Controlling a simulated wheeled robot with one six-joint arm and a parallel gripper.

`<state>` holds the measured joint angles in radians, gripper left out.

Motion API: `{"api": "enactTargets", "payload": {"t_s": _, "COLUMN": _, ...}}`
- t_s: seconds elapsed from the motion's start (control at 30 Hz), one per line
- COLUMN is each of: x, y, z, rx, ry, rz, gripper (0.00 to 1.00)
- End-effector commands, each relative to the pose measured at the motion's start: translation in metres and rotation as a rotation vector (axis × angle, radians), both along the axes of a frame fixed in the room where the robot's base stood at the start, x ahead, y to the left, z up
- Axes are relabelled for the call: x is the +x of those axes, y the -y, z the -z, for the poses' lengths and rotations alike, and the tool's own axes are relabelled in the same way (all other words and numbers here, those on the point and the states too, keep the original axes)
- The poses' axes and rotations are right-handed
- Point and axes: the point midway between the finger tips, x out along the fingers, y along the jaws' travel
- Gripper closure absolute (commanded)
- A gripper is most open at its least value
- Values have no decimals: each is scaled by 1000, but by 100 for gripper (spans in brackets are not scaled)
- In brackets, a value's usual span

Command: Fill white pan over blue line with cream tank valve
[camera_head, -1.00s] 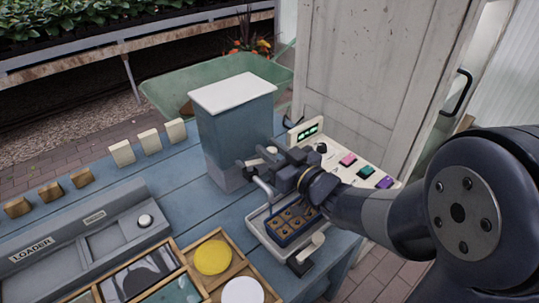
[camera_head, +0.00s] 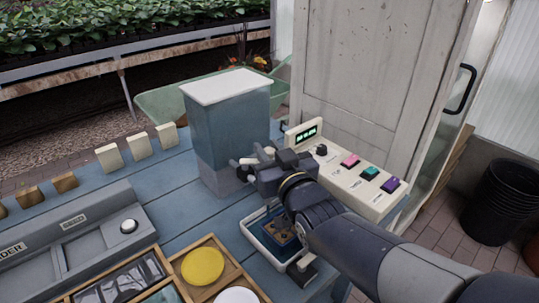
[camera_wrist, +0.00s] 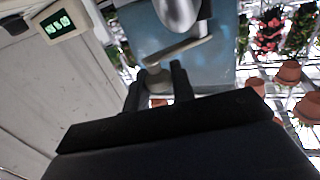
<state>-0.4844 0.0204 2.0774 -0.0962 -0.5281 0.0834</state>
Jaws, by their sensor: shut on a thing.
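The tank (camera_head: 228,135) is a blue-grey translucent box with a white lid, upright on the blue table. Its cream valve handle (camera_wrist: 180,50) shows in the wrist view, in front of the tank. My gripper (camera_head: 254,172) is at the tank's lower right side, and in the wrist view its fingers (camera_wrist: 158,86) close around the cream valve part. The white pan (camera_head: 252,240) sits below my gripper. Its inside looks dark blue, and a tray with brown cells (camera_head: 283,235) partly shows in it. My arm hides part of the pan. I cannot make out the blue line.
A cream control panel (camera_head: 345,180) with a green display and coloured buttons stands behind my arm. Cream blocks (camera_head: 138,147) stand at the back left.

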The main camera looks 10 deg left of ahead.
Motion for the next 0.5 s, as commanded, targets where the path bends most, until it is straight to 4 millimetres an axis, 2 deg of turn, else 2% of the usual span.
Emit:
{"api": "enactTargets", "payload": {"t_s": 0.43, "x": 0, "y": 0, "z": -2, "rx": 2, "ry": 3, "rz": 5, "gripper": 99}}
{"api": "enactTargets", "payload": {"t_s": 0.47, "x": 0, "y": 0, "z": -2, "rx": 2, "ry": 3, "rz": 5, "gripper": 75}}
{"api": "enactTargets", "payload": {"t_s": 0.5, "x": 0, "y": 0, "z": -2, "rx": 2, "ry": 3, "rz": 5, "gripper": 72}}
